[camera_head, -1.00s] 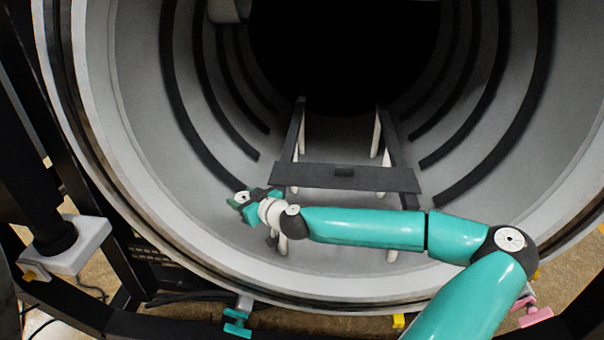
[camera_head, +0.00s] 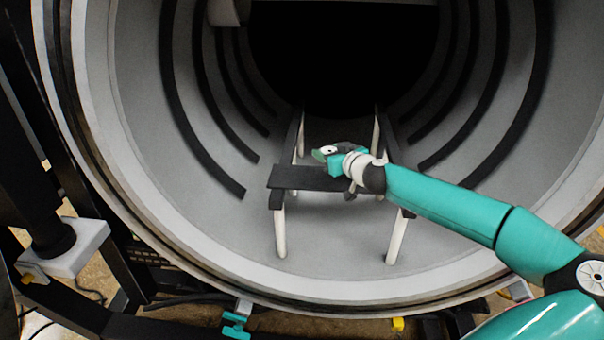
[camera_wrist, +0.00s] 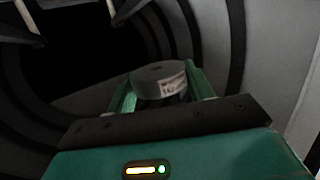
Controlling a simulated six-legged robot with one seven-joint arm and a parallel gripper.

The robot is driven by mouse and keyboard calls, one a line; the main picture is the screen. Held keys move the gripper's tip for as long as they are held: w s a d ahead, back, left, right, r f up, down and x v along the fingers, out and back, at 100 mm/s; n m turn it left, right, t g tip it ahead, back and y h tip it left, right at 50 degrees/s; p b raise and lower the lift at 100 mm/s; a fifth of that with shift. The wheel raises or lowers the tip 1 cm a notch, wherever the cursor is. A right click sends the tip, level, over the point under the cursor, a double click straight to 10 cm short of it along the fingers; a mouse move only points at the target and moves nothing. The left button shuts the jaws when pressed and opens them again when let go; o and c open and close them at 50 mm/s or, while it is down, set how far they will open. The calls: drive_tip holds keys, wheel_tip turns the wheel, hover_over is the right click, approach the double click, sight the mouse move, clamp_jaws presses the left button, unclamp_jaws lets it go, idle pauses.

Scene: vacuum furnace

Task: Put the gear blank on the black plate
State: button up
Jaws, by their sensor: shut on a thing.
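The gear blank (camera_wrist: 158,80) is a short grey disc with a small pale label on its side. In the wrist view it sits between the two green fingers of my gripper (camera_wrist: 161,88), which is shut on it. In the head view my gripper (camera_head: 322,154) is over the black plate (camera_head: 292,178), near its far edge, and hides the plate's right part. The gear blank is small and hard to make out there. The plate lies flat across two dark rails. I cannot tell how high the blank is above it.
The rails (camera_head: 390,145) stand on white posts (camera_head: 280,232) inside the round furnace chamber. Dark curved bars (camera_head: 190,130) line its grey wall. The chamber's back is black. The round front rim (camera_head: 110,185) lies below my arm. There is free room left of the plate.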

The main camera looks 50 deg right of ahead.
drive_tip(key=w+f, duration=0.3)
drive_tip(key=w, duration=0.3)
hover_over(302, 176)
drive_tip(key=f, duration=0.4)
drive_tip(key=shift+s+f, duration=0.3)
drive_tip(key=shift+s, duration=0.05)
drive_tip(key=shift+w+f, duration=0.4)
drive_tip(key=shift+f, duration=1.55)
drive_tip(key=shift+s+f, duration=0.1)
drive_tip(key=o, duration=1.2)
drive_tip(key=shift+f, duration=0.1)
drive_tip(key=shift+o, duration=0.2)
